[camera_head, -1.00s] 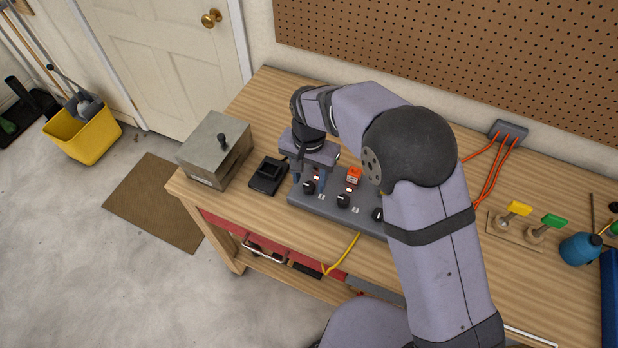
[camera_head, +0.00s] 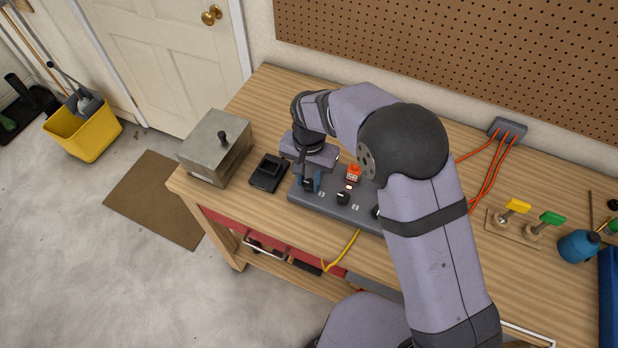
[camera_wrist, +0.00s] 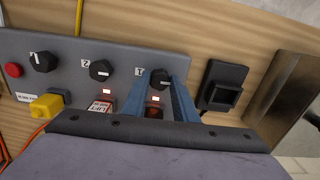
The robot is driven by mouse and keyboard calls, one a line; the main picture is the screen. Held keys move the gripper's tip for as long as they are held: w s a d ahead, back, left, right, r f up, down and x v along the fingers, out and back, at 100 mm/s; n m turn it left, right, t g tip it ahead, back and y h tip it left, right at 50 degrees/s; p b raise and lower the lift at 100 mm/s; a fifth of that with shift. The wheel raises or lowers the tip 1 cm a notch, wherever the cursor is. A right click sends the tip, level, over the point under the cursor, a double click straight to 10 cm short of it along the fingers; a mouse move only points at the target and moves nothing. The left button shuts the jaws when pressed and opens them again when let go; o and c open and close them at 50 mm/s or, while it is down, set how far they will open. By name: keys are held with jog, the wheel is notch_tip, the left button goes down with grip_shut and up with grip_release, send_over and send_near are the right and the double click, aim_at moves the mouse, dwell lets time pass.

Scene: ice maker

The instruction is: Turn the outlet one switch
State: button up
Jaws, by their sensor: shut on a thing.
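The grey switch panel (camera_head: 330,203) lies on the workbench with three black rotary knobs along its front. In the wrist view the end knob (camera_wrist: 160,75), with a white pointer line, sits between the blue fingers of my gripper (camera_wrist: 162,88). In the head view my gripper (camera_head: 311,184) is down at the leftmost knob and shut on it. The other knobs are free: the middle knob (camera_wrist: 101,70) and the far knob (camera_wrist: 43,61). A small light glows by each of the end and middle knobs.
A black socket-like box (camera_head: 268,173) stands just left of the panel, with a grey metal box (camera_head: 214,149) beyond it. Yellow and green levers (camera_head: 518,206) stand to the right. A yellow cable (camera_head: 344,254) hangs in front.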

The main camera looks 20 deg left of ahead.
jog(key=shift+n, duration=0.4)
jog(key=n, duration=0.3)
jog(key=shift+n+b, duration=0.35)
jog(key=shift+n, duration=0.05)
jog(key=n, duration=0.4)
jog(key=shift+n, duration=0.3)
jog(key=n, duration=0.4)
jog(key=shift+r+b, duration=0.1)
jog(key=shift+b, duration=0.3)
jog(key=n, duration=0.4)
jog(key=shift+a, duration=0.1)
jog(key=shift+w+n, duration=0.1)
jog(key=shift+n, duration=0.3)
jog(key=o, duration=1.1)
